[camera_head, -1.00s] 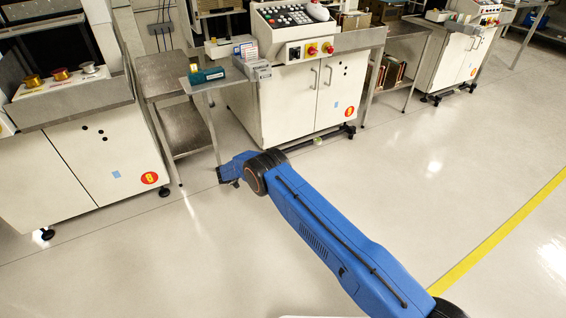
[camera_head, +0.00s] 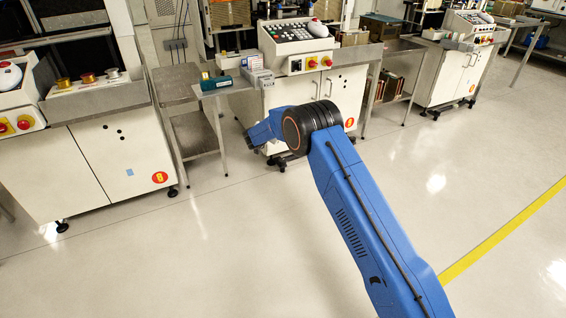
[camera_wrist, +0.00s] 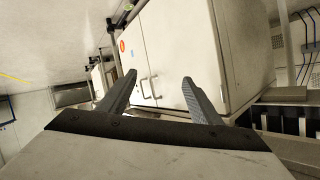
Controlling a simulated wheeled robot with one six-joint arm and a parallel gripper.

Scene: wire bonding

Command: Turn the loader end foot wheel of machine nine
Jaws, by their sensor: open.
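The middle machine (camera_head: 340,90) is a cream cabinet with a control panel and an orange disc (camera_head: 349,122) whose number is too small to read. I cannot confirm that it is machine nine. A dark foot (camera_head: 282,162) shows at its base, beside my arm; the rest of its base is partly hidden by my arm, and I cannot make out a foot wheel. My gripper (camera_wrist: 160,79) is open and empty; in the tilted wrist view its fingers point toward a cream cabinet (camera_wrist: 185,45) with two handles and an orange disc. In the head view the gripper end is in front of the middle machine.
A left machine (camera_head: 100,165) with an orange disc stands on black feet. A metal side table (camera_head: 195,135) and a small stand (camera_head: 228,88) with a green box are between the machines. Another machine (camera_head: 445,75) is at the back right. The floor (camera_head: 480,180) is clear, with a yellow line (camera_head: 505,230).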

